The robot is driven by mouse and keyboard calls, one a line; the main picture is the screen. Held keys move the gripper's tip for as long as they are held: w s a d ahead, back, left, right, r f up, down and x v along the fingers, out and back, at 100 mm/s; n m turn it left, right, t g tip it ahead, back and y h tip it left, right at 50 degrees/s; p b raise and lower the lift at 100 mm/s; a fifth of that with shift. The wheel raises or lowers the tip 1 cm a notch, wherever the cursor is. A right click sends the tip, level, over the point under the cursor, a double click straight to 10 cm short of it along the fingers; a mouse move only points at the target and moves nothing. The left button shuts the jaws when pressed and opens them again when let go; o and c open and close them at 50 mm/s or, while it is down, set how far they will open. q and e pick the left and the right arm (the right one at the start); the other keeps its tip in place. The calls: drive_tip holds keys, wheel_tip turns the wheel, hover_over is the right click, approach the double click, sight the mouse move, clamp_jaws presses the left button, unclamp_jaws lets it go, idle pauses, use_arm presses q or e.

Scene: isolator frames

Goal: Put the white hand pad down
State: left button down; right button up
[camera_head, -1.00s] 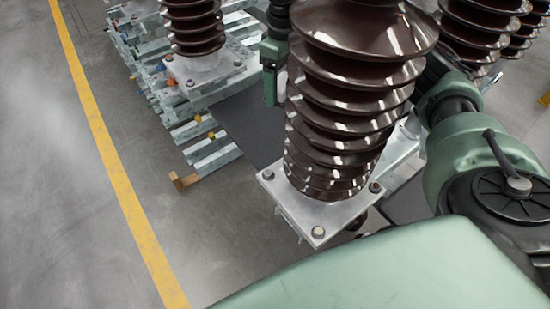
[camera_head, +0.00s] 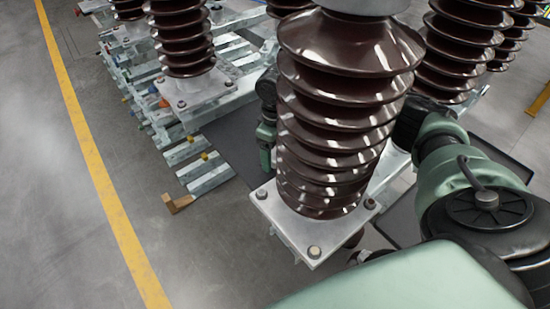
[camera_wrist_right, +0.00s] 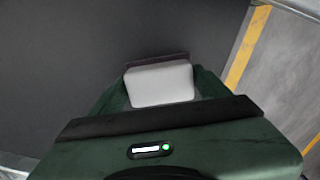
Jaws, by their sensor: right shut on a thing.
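The white hand pad (camera_wrist_right: 160,84) shows in the right wrist view as a pale block between the fingers of my right gripper (camera_wrist_right: 158,92). The gripper is shut on it. Beyond the pad lies a dark grey flat surface (camera_wrist_right: 60,65); I cannot tell how far above it the pad is. In the head view, a green part of my right gripper (camera_head: 265,138) shows just left of the large brown insulator. The insulator hides most of that arm, and the pad cannot be made out there. My left gripper is not in view.
The brown ribbed insulator (camera_head: 340,125) on a bolted metal plate (camera_head: 300,236) stands close in front. More insulators (camera_head: 182,35) stand on metal frames behind. A wooden block (camera_head: 178,203) lies by the rails. Grey floor with a yellow line (camera_head: 95,165) is clear at left.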

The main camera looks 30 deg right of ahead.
sight(275, 151)
drive_tip(key=shift+f, duration=1.4)
drive_tip(key=shift+f, duration=0.1)
drive_tip(key=o, duration=1.2)
wheel_tip(275, 151, up, 12)
drive_tip(key=shift+r, duration=0.15)
